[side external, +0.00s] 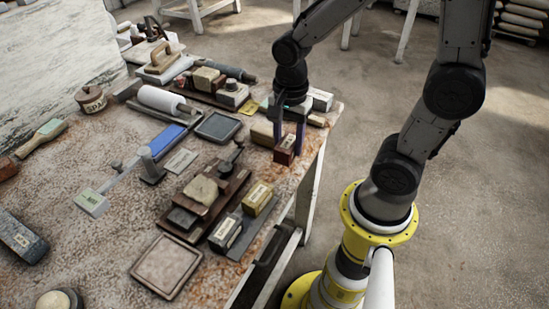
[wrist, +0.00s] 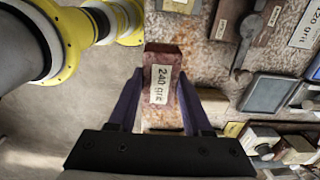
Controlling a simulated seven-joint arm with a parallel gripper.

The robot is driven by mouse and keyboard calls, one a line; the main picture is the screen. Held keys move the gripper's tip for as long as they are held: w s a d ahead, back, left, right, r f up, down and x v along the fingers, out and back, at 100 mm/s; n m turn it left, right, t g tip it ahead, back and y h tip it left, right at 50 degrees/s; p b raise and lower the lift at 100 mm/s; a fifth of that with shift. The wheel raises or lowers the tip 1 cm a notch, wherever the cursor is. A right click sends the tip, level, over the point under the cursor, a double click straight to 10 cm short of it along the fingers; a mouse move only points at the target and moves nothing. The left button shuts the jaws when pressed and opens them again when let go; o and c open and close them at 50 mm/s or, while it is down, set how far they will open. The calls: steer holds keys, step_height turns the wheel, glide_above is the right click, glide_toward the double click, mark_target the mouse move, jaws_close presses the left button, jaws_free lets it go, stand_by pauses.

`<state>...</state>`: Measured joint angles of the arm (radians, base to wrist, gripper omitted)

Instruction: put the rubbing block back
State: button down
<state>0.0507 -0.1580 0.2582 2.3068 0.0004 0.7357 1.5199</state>
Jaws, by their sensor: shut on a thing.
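My gripper (side external: 289,128) is shut on a red-brown block (side external: 284,155) near the table's right edge. In the wrist view the block (wrist: 161,63) sits between the two dark fingers of my gripper (wrist: 160,92), and its pale label reads "240 grit". I cannot tell whether the block touches the table below. A dark holder (side external: 240,242) nearer the camera carries a yellowish block (side external: 258,198) and a dark block with a pale label (side external: 225,232), with a gap between them.
A wooden board (side external: 174,227) with several blocks lies left of the holder. A tan block (side external: 264,136) lies close left of my gripper. A grey-framed plate (side external: 217,127) and a blue-and-white tool (side external: 165,140) lie further left. The floor is open beyond the table's right edge.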

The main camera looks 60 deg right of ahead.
glide_above(275, 170)
step_height(275, 170, down, 4)
steer(key=shift+a+f, duration=0.1)
steer(key=shift+f, duration=1.55)
steer(key=shift+f, duration=0.15)
steer(key=shift+c, duration=1.7)
jaws_free()
